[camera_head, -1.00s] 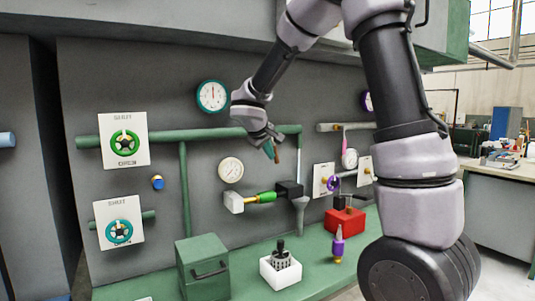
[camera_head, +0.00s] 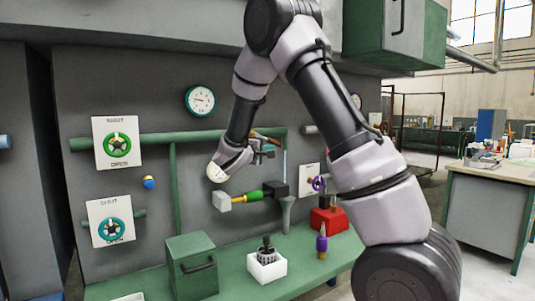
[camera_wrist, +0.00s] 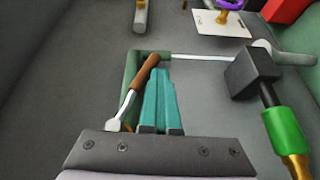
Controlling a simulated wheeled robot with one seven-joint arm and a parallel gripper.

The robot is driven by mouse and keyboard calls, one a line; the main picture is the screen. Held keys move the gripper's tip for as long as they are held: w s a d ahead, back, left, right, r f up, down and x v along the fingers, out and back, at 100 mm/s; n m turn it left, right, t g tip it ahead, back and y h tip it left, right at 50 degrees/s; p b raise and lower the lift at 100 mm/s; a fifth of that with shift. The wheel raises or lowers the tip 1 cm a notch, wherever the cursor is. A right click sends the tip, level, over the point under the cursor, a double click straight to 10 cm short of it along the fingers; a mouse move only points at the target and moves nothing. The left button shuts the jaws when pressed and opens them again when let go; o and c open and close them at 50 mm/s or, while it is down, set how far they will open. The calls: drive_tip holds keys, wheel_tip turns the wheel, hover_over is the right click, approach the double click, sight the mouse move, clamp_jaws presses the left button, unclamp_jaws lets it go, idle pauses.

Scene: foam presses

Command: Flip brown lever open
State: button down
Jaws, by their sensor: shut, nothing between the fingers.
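The brown lever (camera_wrist: 146,72) has a brown handle on a pale metal stem. In the wrist view it slants just left of my teal fingers, very close to them; I cannot tell if they touch. In the head view the brown handle (camera_head: 266,137) shows near the right end of the green pipe, partly behind my wrist. My gripper (camera_wrist: 161,72) is shut and empty, its fingertips level with the handle. In the head view my gripper (camera_head: 266,150) points right, close to the panel. The lever's base is partly hidden by my gripper.
A green-handled lever with a black block (camera_wrist: 250,72) lies right of my gripper in the wrist view. A teal-rimmed gauge (camera_head: 200,100) hangs above left. The green bench (camera_head: 232,281) below carries a green box (camera_head: 191,262), a white holder (camera_head: 267,268) and a red box (camera_head: 326,221).

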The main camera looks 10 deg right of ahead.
drive_tip(key=shift+w+d+r, duration=0.25)
drive_tip(key=shift+d+r, duration=0.55)
drive_tip(key=shift+r, duration=0.25)
idle(0.4)
